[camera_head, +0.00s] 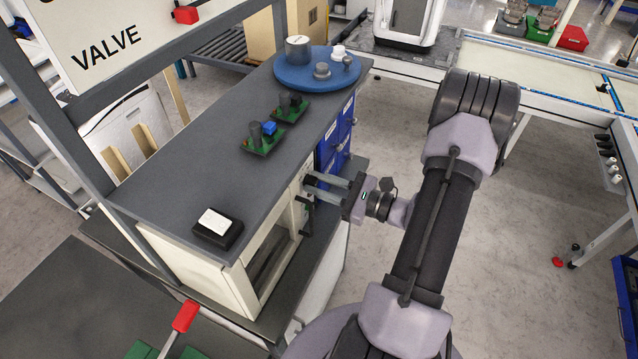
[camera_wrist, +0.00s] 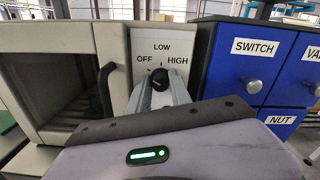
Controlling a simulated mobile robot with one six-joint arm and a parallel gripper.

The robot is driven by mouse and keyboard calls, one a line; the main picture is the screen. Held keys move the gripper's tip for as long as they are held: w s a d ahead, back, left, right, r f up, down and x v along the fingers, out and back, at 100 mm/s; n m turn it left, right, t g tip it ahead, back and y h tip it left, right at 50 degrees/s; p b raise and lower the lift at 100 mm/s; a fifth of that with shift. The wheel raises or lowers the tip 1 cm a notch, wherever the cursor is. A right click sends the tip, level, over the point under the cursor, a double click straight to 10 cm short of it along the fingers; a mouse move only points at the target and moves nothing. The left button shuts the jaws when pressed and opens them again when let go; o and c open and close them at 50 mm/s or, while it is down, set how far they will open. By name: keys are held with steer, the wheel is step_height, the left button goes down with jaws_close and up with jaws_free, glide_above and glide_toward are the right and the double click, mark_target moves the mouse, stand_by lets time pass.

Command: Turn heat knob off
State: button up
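The heat knob (camera_wrist: 160,78) is a black dial on the pale front panel of an oven-like appliance. The labels OFF, LOW and HIGH are printed around it. Its pointer direction is too small to tell. My gripper (camera_wrist: 161,88) is right in front of the panel, with one finger on each side of the knob. I cannot tell whether the fingers press on it. In the head view my gripper (camera_head: 318,186) reaches leftward to the appliance front (camera_head: 299,212), its two fingers spaced apart; the knob there is mostly hidden by the fingertips.
A black door handle (camera_wrist: 105,88) is close left of the knob. Blue labelled drawers (camera_wrist: 248,66) stand to the right. A dark countertop (camera_head: 215,150) above holds green circuit boards (camera_head: 262,141), a black-and-white box (camera_head: 217,228) and a blue turntable (camera_head: 295,75). Floor to the right is open.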

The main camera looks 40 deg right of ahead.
steer(key=o, duration=0.3)
steer(key=p+v, duration=0.2)
steer(key=v, duration=1.5)
steer(key=shift+s, duration=0.2)
